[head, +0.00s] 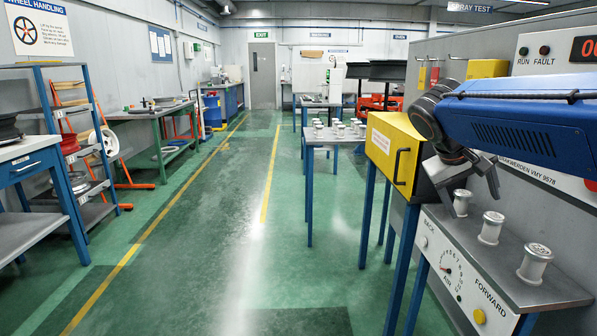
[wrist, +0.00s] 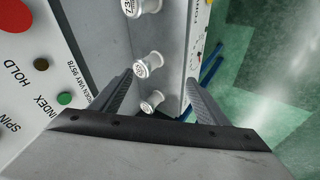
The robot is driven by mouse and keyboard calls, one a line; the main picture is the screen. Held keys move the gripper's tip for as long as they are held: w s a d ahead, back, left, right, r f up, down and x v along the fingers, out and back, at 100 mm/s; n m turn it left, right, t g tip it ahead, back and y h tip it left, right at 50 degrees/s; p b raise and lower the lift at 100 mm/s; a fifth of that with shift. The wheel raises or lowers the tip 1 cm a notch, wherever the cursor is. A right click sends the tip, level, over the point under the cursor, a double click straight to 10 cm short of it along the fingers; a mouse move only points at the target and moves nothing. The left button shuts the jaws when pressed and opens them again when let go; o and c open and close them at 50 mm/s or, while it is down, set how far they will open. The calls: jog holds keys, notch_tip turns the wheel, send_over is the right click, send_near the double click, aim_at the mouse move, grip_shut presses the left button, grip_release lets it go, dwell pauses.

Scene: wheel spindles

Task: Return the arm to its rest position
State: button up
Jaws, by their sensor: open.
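My gripper (head: 474,182) is at the end of my blue arm, at the right of the head view. It points down over the grey shelf of the machine, close above the farthest white spindle (head: 462,202). A middle spindle (head: 490,228) and a near spindle (head: 535,263) stand upright in a row on the shelf. In the wrist view my gripper (wrist: 160,78) has its two dark fingers spread wide with nothing held. A spindle (wrist: 152,101) shows between the fingers there, and two more lie beyond it. I cannot tell how high the fingers are above it.
A yellow box (head: 395,150) with a handle is just left of my gripper. The control panel (head: 455,270) fronts the shelf. A small table (head: 330,138) with several spindles stands farther back. The green floor aisle (head: 220,230) is clear; a workbench (head: 30,165) and rack stand at left.

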jog(key=s+a+f+t+y, duration=0.1)
jog(key=s+a+f+y, duration=0.2)
jog(key=s+f, duration=0.7)
jog(key=s+a+f+n+t+y, duration=0.1)
jog(key=s+a+f+y, duration=0.2)
jog(key=s+a+f, duration=0.3)
jog(key=s+f, duration=0.3)
jog(key=s, duration=0.2)
jog(key=shift+a+f+y, duration=0.35)
jog(key=shift+y, duration=0.05)
